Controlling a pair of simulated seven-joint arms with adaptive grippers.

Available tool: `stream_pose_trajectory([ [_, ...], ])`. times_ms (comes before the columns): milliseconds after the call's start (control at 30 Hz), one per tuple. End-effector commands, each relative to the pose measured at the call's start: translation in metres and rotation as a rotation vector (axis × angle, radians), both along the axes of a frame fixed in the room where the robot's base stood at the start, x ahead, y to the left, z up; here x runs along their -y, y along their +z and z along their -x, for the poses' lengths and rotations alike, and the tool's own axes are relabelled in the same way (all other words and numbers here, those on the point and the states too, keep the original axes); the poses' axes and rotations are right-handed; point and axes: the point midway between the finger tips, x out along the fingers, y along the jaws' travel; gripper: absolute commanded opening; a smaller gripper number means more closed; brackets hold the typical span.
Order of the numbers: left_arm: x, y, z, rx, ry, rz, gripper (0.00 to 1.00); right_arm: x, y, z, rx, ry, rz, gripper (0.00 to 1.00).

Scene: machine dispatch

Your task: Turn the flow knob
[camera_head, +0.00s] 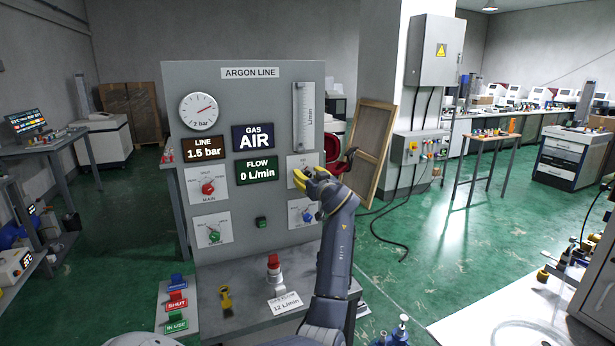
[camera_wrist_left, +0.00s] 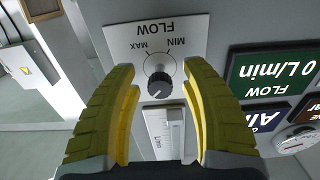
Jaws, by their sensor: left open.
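The flow knob (camera_wrist_left: 159,84) is a small black round knob with a pale mark, on a white plate (camera_wrist_left: 165,35) lettered FLOW, MIN and MAX. In the wrist view, which sees the panel upside down, it shows between the two yellow fingers of my left gripper (camera_wrist_left: 159,72). The fingers are open, one on each side of the knob; I cannot tell whether they touch it. In the head view my left gripper (camera_head: 312,178) covers the knob and part of its plate (camera_head: 299,174). The green FLOW display (camera_head: 257,169) reads 0 L/min. My right gripper is not in view.
The grey ARGON LINE panel (camera_head: 270,110) also bears a gauge (camera_head: 199,110), a red MAIN knob (camera_head: 208,188), a green knob (camera_head: 213,236), a blue knob (camera_head: 307,215) and a flow tube (camera_head: 305,115). A yellow-handled brush (camera_head: 226,300) and a red-topped object (camera_head: 274,265) are on the bench below.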

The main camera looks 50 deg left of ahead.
Motion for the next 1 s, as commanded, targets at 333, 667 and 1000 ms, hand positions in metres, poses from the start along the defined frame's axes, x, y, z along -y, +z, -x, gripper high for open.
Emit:
stream_pose_trajectory([
  [333, -0.0003, 0.0001, -0.0002, 0.001, 0.0, 0.0, 0.4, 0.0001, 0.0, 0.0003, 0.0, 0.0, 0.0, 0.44],
  [667, -0.0002, 0.0, -0.0002, 0.001, 0.0, 0.0, 0.02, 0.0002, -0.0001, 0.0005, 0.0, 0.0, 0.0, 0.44],
  [1000, -0.0002, -0.0011, -0.0002, -0.003, 0.0, 0.001, 0.0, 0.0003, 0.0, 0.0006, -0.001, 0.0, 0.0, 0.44],
])
